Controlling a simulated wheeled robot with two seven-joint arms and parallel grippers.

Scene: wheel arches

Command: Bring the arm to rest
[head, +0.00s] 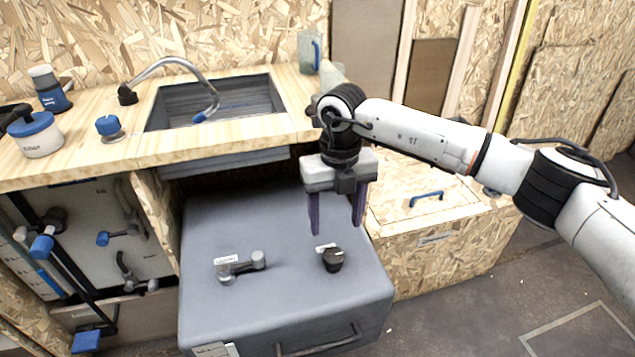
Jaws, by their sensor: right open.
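My right gripper (337,222) hangs from the right arm, which comes in from the right edge of the head view. Its two dark fingers point down and are apart, with nothing between them. It is above the grey box-like unit (215,310), over a small dark knob (332,260) on the unit's top. I cannot tell the exact height of the fingertips above the knob. A grey lever handle (240,266) lies to the left on the same top. My left gripper does not show.
Behind is a wooden counter (215,143) with a sink (180,108) and curved faucet (175,62). A blue-lidded pot (38,140) and a clear pitcher (307,52) stand on it. A chipboard cabinet (455,245) with a blue handle is on the right. Floor is open at lower right.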

